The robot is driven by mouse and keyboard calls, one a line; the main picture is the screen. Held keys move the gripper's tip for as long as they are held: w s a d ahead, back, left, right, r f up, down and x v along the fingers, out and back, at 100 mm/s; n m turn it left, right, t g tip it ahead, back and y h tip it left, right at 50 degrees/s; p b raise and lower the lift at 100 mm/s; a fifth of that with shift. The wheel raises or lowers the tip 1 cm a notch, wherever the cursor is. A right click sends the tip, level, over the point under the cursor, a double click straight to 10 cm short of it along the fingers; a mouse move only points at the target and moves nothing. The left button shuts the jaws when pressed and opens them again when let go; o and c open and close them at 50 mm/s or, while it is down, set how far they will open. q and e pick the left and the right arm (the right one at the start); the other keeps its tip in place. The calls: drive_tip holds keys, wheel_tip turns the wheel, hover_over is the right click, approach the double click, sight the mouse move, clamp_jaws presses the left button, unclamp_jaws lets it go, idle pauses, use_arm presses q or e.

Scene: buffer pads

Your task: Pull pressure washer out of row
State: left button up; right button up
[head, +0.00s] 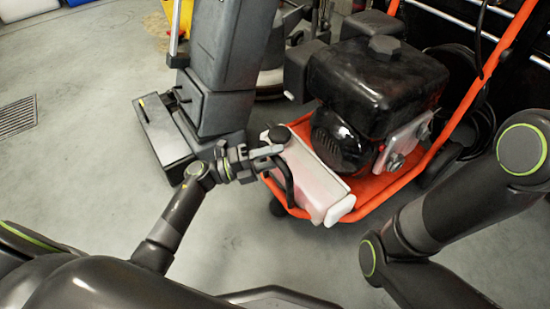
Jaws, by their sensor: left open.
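The pressure washer (375,85) has a black engine on an orange tubular frame (385,187) with a white tank (312,178) at its near side. It stands on the floor at the right of centre, among other machines. My left gripper (277,160) is at the near left corner of the washer, by the white tank and the frame's edge. It is open, and one finger lies over the tank's end; whether it touches cannot be told. My right arm comes in from the right, in front of the washer, and its gripper is not in view.
A grey upright floor machine (225,70) stands close on the washer's left. A yellow bucket (158,28) is behind it. Dark cabinets (500,60) and a coiled black hose (470,90) are at the right. The near and left concrete floor (85,150) is clear, with a drain grate (17,117).

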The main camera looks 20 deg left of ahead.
use_arm(q)
drive_tip(key=shift+w+d, duration=0.1)
drive_tip(key=shift+d, duration=0.1)
clamp_jaws()
drive_tip(key=shift+a, duration=0.1)
